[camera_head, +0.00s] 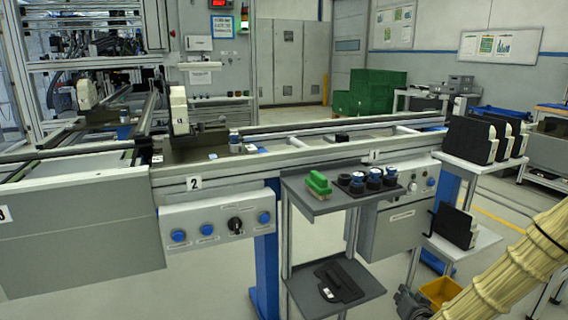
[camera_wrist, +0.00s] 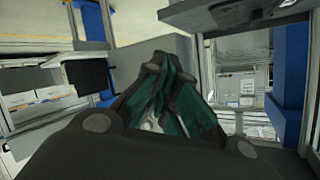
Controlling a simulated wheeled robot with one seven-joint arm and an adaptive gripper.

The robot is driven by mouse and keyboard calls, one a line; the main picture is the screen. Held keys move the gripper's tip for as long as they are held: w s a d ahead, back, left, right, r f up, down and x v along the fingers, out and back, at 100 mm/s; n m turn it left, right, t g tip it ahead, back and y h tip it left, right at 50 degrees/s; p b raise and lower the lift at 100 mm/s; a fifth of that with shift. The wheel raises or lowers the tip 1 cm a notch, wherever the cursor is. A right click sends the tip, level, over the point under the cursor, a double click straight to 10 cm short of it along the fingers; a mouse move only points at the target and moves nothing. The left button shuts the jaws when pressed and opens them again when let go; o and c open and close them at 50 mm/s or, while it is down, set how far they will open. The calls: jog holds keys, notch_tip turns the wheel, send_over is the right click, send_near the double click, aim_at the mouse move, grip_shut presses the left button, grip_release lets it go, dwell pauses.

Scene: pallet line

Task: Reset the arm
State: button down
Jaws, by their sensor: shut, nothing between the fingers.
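My gripper (camera_wrist: 165,80) shows in the wrist view, its dark body at the bottom and its teal-lined fingers closed together, with nothing seen between them. It hangs in free space, apart from the things around it. The wrist view is tilted, and a grey panel (camera_wrist: 150,52) lies behind the fingers. In the head view the gripper is out of sight; only a cream, ribbed sleeve of my arm shows at the lower right.
A grey trolley (camera_head: 330,200) holds a green brush (camera_head: 318,184) and several blue-and-black round parts (camera_head: 374,177). The conveyor line (camera_head: 230,178) runs behind it. White shelves (camera_head: 480,164) with black cases (camera_head: 470,139) stand at the right. A yellow bin (camera_head: 441,290) sits on the floor.

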jog(key=s+a+f+n+g+y, duration=0.15)
jog(key=s+a+f+g, duration=0.3)
jog(key=s+f, duration=0.5)
jog(key=s+a+f+n+g+y, duration=0.1)
jog(key=s+a+f+n+g, duration=0.15)
jog(key=s+a+f, duration=0.55)
jog(key=s+f+n+g+h, duration=0.1)
jog(key=s+f+g, duration=0.25)
jog(key=s, duration=1.05)
jog(key=s+f+n+g, duration=0.1)
jog(key=s+f+g, duration=0.25)
jog(key=s, duration=0.95)
notch_tip(320, 180, up, 25)
jog(key=p, duration=2.5)
jog(key=shift+w+f, duration=0.2)
jog(key=shift+w, duration=0.05)
